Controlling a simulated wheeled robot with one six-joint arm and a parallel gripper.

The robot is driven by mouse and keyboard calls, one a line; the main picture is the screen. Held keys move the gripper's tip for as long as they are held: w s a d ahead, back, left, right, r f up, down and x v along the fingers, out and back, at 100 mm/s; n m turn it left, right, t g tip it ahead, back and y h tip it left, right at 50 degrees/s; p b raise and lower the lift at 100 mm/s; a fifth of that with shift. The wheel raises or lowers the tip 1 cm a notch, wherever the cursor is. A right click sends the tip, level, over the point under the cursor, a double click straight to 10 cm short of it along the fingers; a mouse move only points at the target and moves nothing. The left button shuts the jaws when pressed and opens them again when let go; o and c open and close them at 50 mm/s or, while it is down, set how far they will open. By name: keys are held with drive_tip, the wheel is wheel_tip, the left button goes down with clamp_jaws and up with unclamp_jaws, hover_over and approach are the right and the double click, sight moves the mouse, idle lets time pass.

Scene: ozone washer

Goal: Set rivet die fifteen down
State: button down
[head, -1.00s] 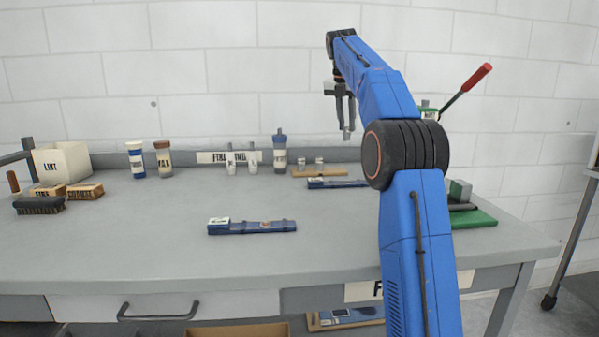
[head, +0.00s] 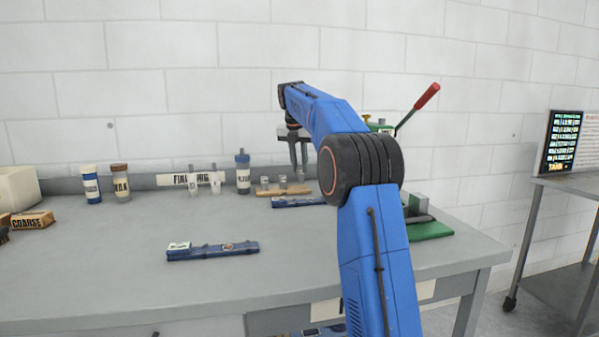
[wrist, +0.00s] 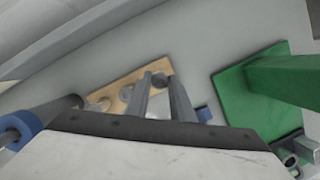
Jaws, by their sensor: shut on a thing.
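My gripper (head: 298,166) points down over the back of the bench, near the right end of a wooden die block (head: 295,190). In the wrist view its two grey fingers (wrist: 162,95) are shut on a small grey metal die (wrist: 160,80), taken to be rivet die fifteen; its marking cannot be read. The wooden block (wrist: 122,91) lies beneath and to the left in that view, and the gap under the die cannot be judged. Two silver dies (head: 265,183) stand in the block in the head view.
A dark blue-topped bottle (head: 243,175) stands left of the block. A blue case (head: 300,202) lies in front of it. A green-based press with a red lever (head: 427,96) stands to the right.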

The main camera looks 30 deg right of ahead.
drive_tip(key=shift+f, duration=1.05)
drive_tip(key=shift+f, duration=0.15)
drive_tip(key=c, duration=1.5)
unclamp_jaws()
drive_tip(key=shift+c, duration=0.2)
drive_tip(key=v, duration=1.2)
